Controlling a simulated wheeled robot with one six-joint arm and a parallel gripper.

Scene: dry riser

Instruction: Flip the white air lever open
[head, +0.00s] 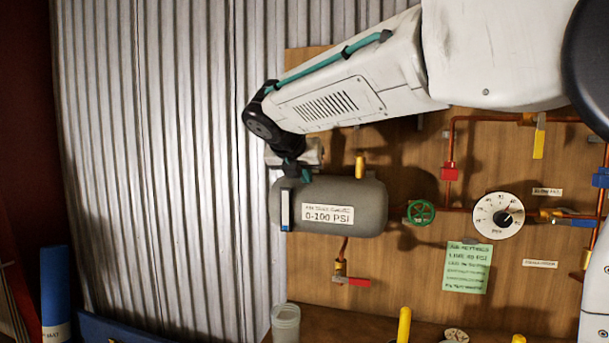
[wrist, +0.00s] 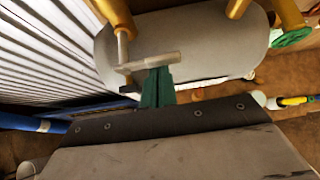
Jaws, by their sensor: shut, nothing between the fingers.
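The white air lever (wrist: 150,61) shows in the wrist view as a pale bar lying crosswise in front of the grey tank. Its left end joins a thin stem under a brass fitting (wrist: 114,14). My gripper (wrist: 158,74) has its green fingers together, with nothing between them. The fingertips are right at the middle of the lever bar; I cannot tell whether they touch it. In the head view my gripper (head: 303,177) is at the upper left of the grey tank (head: 350,200), and I cannot make out the lever there.
A brass fitting (head: 360,165) stands on the tank. A red-handled valve (head: 353,282) hangs below it. A green handwheel (head: 420,212) and a gauge (head: 498,215) are to the right. Corrugated metal (head: 170,150) covers the left. A clear cup (head: 286,323) stands below.

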